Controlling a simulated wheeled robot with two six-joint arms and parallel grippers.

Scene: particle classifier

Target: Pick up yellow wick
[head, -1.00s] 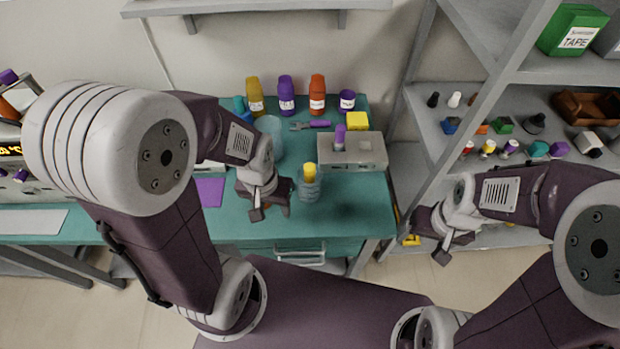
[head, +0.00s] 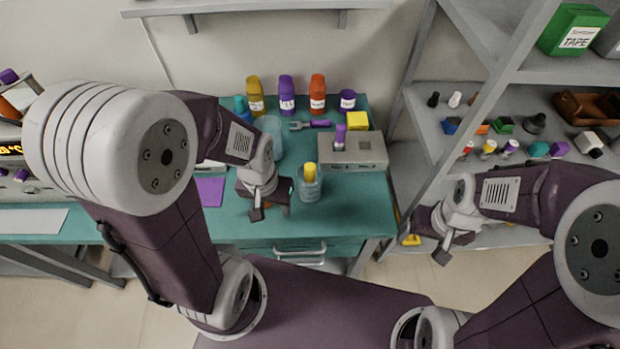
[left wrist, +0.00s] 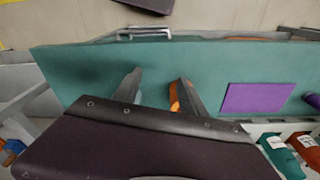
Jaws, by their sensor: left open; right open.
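A yellow piece (head: 310,170), which looks like the wick, stands upright in the mouth of a clear glass jar (head: 311,190) on the teal table. My left gripper (head: 271,206) is just left of the jar, pointing down, open and apart from the yellow piece. In the left wrist view its two fingers (left wrist: 160,88) are spread. An orange thing (left wrist: 174,97) shows beside one finger; its shape is mostly hidden. The yellow piece cannot be made out in that view. My right gripper (head: 430,242) is open and empty, right of the table by the shelf.
A grey device (head: 365,155) with a purple top stands behind the jar to the right. Several bottles (head: 317,95), a larger glass (head: 270,130) and a yellow cube (head: 357,121) stand at the back. A purple sheet (head: 209,190) lies left. The table's front right is clear.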

